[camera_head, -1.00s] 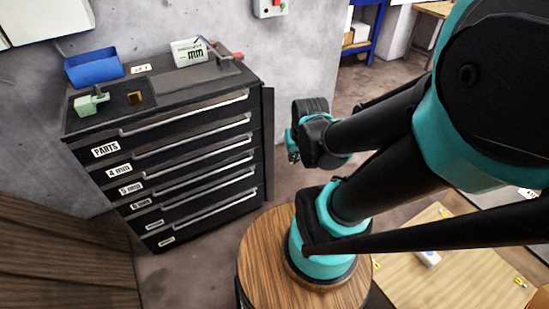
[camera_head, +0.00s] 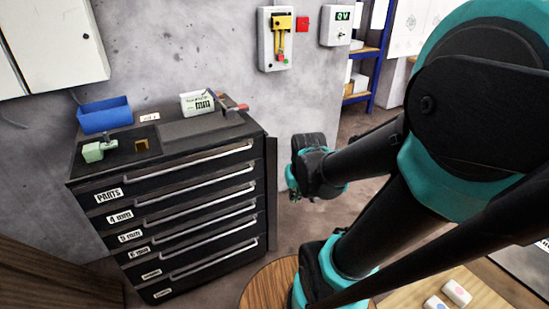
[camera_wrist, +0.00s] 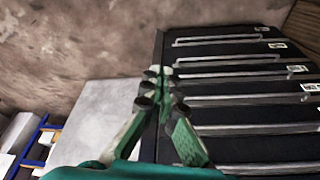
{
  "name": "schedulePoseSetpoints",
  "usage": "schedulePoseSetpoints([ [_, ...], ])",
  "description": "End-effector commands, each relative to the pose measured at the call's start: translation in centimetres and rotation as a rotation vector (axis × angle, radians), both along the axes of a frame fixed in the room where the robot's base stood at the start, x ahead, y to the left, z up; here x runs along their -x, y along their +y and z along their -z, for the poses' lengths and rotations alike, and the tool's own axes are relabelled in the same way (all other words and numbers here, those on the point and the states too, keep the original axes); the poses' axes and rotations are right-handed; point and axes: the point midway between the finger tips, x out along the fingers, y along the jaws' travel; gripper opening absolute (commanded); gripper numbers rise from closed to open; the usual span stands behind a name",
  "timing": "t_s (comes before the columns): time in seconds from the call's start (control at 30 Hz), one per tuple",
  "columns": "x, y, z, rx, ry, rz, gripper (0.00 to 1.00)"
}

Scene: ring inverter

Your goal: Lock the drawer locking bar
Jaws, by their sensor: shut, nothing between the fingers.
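The black drawer cabinet (camera_head: 190,220) stands against the wall at left, its several labelled drawers flush with the front. A dark upright strip (camera_head: 271,195), which looks like the locking bar, runs along its right edge and stands slightly out from it. In the wrist view the cabinet (camera_wrist: 235,105) fills the right half, with its handles nearly level. My gripper (camera_head: 293,196) hangs to the right of the cabinet in the head view, apart from the strip. In the wrist view my gripper (camera_wrist: 160,90) is shut and empty, its fingers covering part of the cabinet's edge.
A blue bin (camera_head: 104,115), a green clamp-like part (camera_head: 95,151) and a white box (camera_head: 197,103) sit on the cabinet top. A round wooden table (camera_head: 265,287) stands in front. A yellow-handled switch box (camera_head: 277,38) hangs on the wall. Floor shows between cabinet and table.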

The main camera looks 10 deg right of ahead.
Motion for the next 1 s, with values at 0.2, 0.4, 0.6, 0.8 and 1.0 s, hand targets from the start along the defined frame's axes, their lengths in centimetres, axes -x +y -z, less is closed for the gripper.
schedulePoseSetpoints([
  [0.2,-7.0,-0.2,-3.8,-0.018,0.082,0.039,0.00],
  [0.4,-13.1,-0.6,-6.8,-0.033,0.162,0.077,0.00],
  [0.6,-19.1,-1.0,-9.2,-0.046,0.241,0.115,0.00],
  [0.8,-24.6,-1.4,-11.1,-0.057,0.321,0.152,0.00],
  [1.0,-29.8,-1.9,-12.4,-0.067,0.399,0.189,0.00],
])
